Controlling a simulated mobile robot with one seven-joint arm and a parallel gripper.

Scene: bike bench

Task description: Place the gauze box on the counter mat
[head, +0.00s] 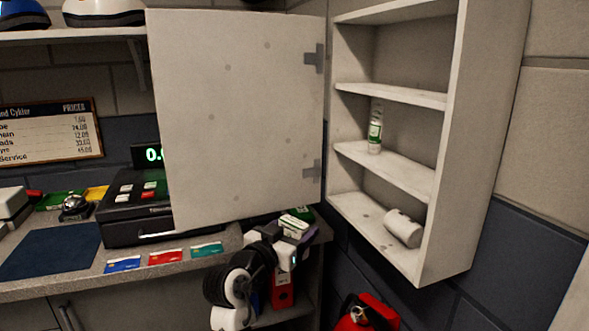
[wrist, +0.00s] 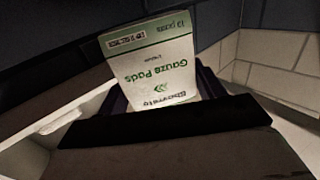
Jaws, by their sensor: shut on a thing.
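The gauze box (wrist: 152,62) is white with green "Gauze Pads" lettering and stands between my fingers in the wrist view. In the head view the box (head: 294,222) shows at the end of my arm, below the open cabinet door. My gripper (head: 290,230) is shut on it, near the right end of the counter. The dark blue counter mat (head: 50,251) lies flat on the counter at the left, well apart from the box. The bare part of the mat that shows is empty.
An open wall cabinet (head: 446,150) holds a spray bottle (head: 375,130) and a white roll (head: 403,228). Its door (head: 238,120) hangs out over the counter. A cash register (head: 135,207), a bell (head: 75,207) and three cards (head: 165,257) are near the mat.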

